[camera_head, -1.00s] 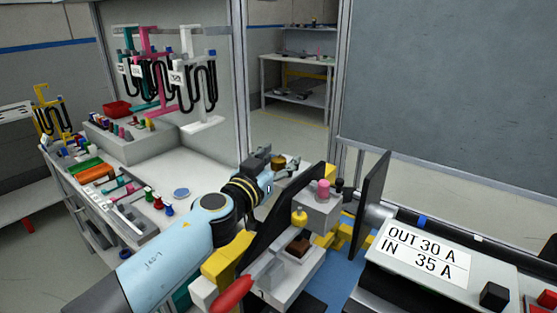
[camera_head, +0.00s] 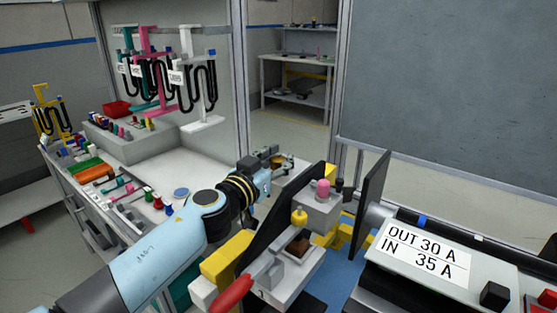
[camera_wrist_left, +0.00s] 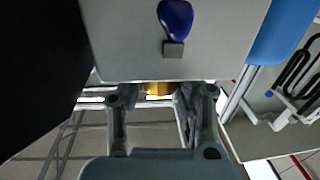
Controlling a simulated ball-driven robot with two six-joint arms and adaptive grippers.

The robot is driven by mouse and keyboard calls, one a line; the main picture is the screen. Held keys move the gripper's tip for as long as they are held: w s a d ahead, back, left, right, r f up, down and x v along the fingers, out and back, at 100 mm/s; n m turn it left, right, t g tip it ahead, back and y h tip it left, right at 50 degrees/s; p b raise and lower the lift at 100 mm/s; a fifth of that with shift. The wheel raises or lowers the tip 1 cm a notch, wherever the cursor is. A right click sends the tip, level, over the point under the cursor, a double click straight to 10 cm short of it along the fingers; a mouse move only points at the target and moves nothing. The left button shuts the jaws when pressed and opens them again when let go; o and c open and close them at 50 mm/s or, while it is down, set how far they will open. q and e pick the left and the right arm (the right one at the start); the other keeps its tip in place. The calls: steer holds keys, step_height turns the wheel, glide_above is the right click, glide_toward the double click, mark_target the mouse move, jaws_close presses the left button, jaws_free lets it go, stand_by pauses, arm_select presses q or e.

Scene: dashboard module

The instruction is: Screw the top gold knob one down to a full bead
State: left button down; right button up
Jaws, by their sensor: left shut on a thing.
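A gold knob (camera_wrist_left: 158,88) shows in the left wrist view under the edge of a grey panel (camera_wrist_left: 120,40), between the fingers of my left gripper (camera_wrist_left: 160,98). My left gripper is shut on it. In the head view my left gripper (camera_head: 280,160) is at the far side of the black plate (camera_head: 283,214) of the module. The knob is mostly hidden there, and its thread and any bead cannot be made out. A yellow knob (camera_head: 299,217) and a pink knob (camera_head: 323,188) sit on the module's near side. My right gripper is not in view.
A red-handled lever (camera_head: 232,294) stands at the module's front. A box with an "OUT 30 A IN 35 A" label (camera_head: 425,255) is at the right. A bench with coloured parts (camera_head: 140,195) is at the left. A dark upright panel (camera_head: 370,204) stands right of the module.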

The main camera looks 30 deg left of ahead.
arm_select(q)
steer(key=m+h, duration=0.2)
steer(key=h, duration=0.1)
steer(key=shift+a, duration=0.1)
steer(key=m+g+h+p, duration=0.2)
steer(key=m+h, duration=0.1)
steer(key=h, duration=0.1)
steer(key=shift+h, duration=0.4)
steer(key=shift+f+m+g+h, duration=0.15)
steer(key=shift+m+g+h, duration=0.45)
steer(key=shift+m+h, duration=0.3)
steer(key=shift+m+g+h, duration=0.7)
steer(key=shift+g+h, duration=0.1)
steer(key=shift+h, duration=0.2)
steer(key=shift+s, duration=0.1)
steer(key=c, duration=1)
jaws_free()
steer(key=shift+s, duration=0.15)
steer(key=shift+o, duration=0.3)
